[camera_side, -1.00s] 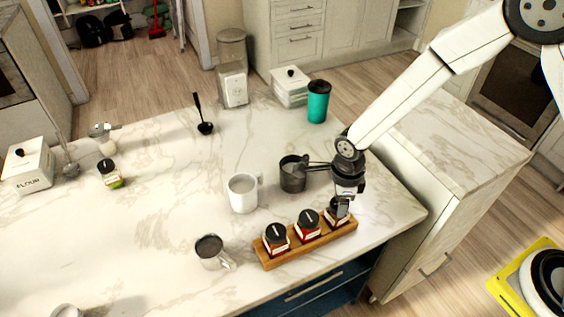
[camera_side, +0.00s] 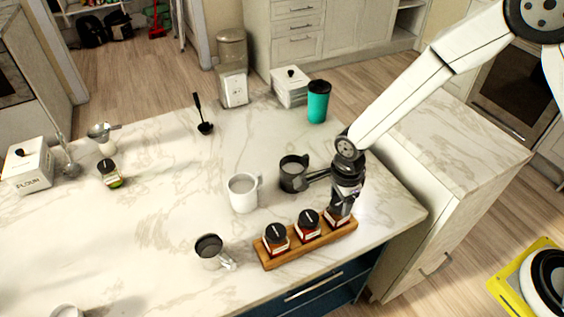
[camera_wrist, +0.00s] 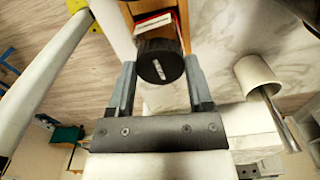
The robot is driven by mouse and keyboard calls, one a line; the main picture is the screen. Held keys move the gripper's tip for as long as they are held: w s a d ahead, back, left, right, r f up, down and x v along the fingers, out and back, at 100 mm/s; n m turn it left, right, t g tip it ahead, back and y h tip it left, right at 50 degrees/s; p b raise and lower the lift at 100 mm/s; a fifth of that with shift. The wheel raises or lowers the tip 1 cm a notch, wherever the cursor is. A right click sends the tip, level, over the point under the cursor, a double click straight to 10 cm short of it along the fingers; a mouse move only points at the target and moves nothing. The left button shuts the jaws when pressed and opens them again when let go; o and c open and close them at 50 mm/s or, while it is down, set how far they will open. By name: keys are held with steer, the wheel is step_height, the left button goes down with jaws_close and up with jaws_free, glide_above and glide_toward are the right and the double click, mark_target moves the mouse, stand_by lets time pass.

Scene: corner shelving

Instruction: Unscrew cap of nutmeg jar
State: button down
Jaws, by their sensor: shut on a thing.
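A wooden rack (camera_side: 277,262) near the counter's front right edge holds three dark-capped jars in a row. My gripper (camera_side: 341,207) points down over the right-end jar (camera_side: 334,219) and hides much of it. In the wrist view my gripper (camera_wrist: 160,66) has a finger on each side of the round black cap (camera_wrist: 160,68) and is shut on it. The jar's red-and-white label (camera_wrist: 155,23) shows beside the cap, with the jar in the rack. The middle jar (camera_side: 307,229) and left jar (camera_side: 275,241) stand upright. No label is legible, so I cannot tell by name which is nutmeg.
A teal tumbler (camera_side: 318,103) and white canister (camera_side: 290,88) stand at the back.

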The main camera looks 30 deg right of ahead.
mark_target(341, 203)
steer(key=n, duration=0.4)
steer(key=shift+r, duration=0.25)
steer(key=shift+r, duration=1.75)
steer(key=shift+d, duration=0.15)
